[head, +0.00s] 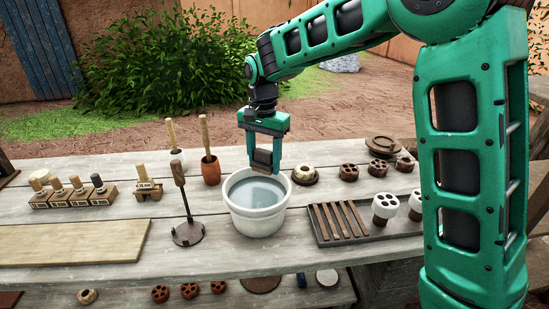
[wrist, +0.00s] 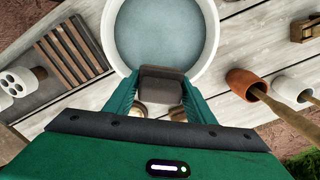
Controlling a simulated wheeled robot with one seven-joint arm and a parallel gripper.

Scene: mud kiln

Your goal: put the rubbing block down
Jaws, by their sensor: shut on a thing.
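My gripper (head: 263,168) is shut on the rubbing block (head: 262,157), a dark grey-brown block. It holds the block above the back rim of a white bucket (head: 256,216) of greyish water. In the wrist view the block (wrist: 161,88) sits between the green fingers and overlaps the edge of the bucket (wrist: 110,40). I cannot tell whether the block is wet. The bucket stands on a pale plank table (head: 330,262).
Right of the bucket is a dark tray (head: 375,232) with brown slats and white holed pieces. Left are a dark stand with a rod (head: 188,234), an orange pot (head: 211,172), stamps in wooden holders (head: 75,199) and a bare board (head: 72,243). Brown holed pieces (head: 348,171) stand behind right.

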